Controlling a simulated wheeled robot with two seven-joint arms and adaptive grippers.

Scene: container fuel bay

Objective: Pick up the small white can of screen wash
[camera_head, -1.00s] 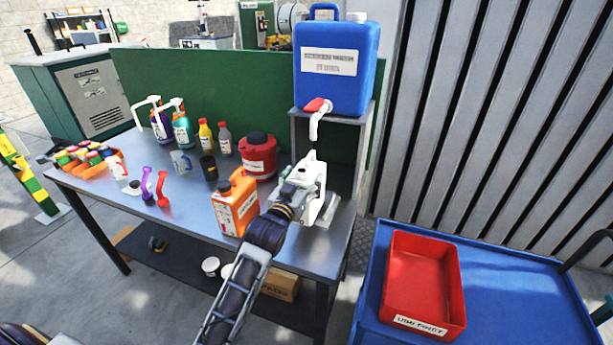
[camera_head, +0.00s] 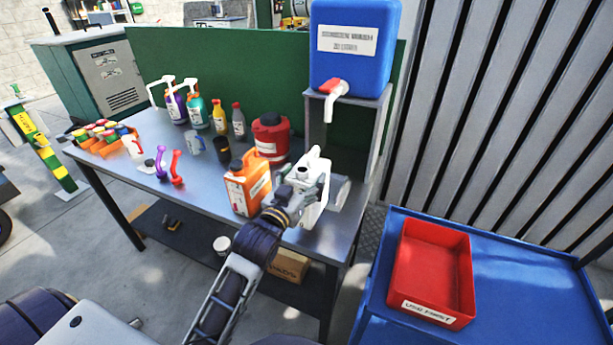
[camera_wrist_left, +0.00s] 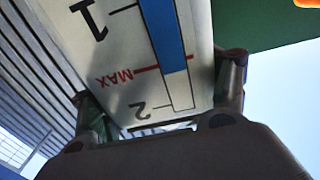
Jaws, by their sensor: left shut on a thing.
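The white can (camera_head: 317,200) is at the right front part of the metal workbench (camera_head: 213,172), in front of the blue drum's tap. My left gripper (camera_head: 297,187) is shut on it near its upper part. I cannot tell whether its base touches the bench. In the left wrist view the can's white face (camera_wrist_left: 115,55) fills the space between the fingers, with a blue level strip, a red MAX line and black numerals. My left gripper (camera_wrist_left: 165,125) hides part of the can. My right gripper is not in view.
An orange jerrycan (camera_head: 240,190) stands close left of the white can. A blue drum (camera_head: 350,50) with a red-and-white tap is above, on a grey stand. A red can (camera_head: 270,130) stands behind. A red bin (camera_head: 422,262) sits on a blue cart (camera_head: 530,290) at right.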

